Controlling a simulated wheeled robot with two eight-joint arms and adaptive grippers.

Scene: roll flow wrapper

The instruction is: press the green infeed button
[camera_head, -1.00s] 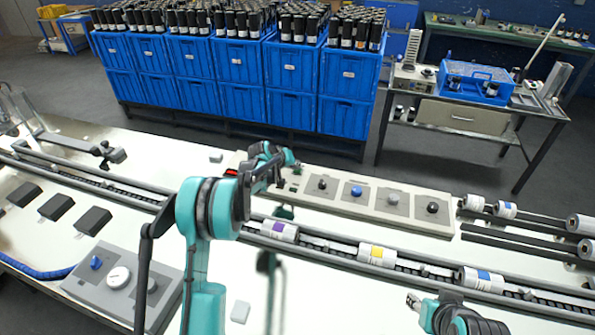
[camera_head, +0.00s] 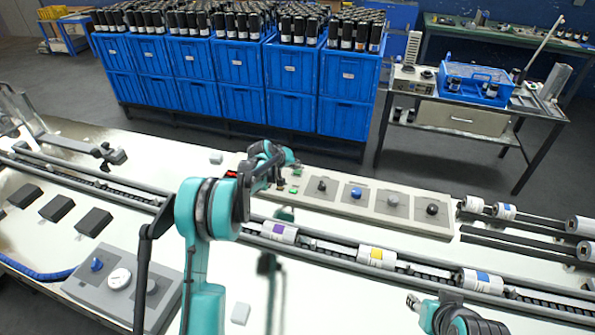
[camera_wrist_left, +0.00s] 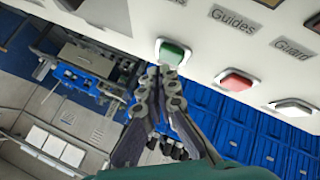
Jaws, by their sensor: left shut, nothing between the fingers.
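The green button (camera_wrist_left: 173,53) sits on a pale panel in the left wrist view. My left gripper (camera_wrist_left: 160,72) is shut and empty, its fingertips at the button's lower left edge; I cannot tell whether they touch it. In the head view, my left arm reaches over the conveyor to the far control panel, and the left gripper there is small and partly hidden by its own arm. Small green spots show beside it, too small to identify. My right gripper (camera_head: 413,301) is at the lower right, away from the panel; its jaw state is unclear.
A red button (camera_wrist_left: 236,80) and a white button (camera_wrist_left: 293,106) sit in line with the green one, near "Guides" and "Guard" labels. The long panel (camera_head: 337,207) carries several knobs. The conveyor (camera_head: 336,245) holds labelled rolls. Blue crates (camera_head: 292,105) stand behind.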

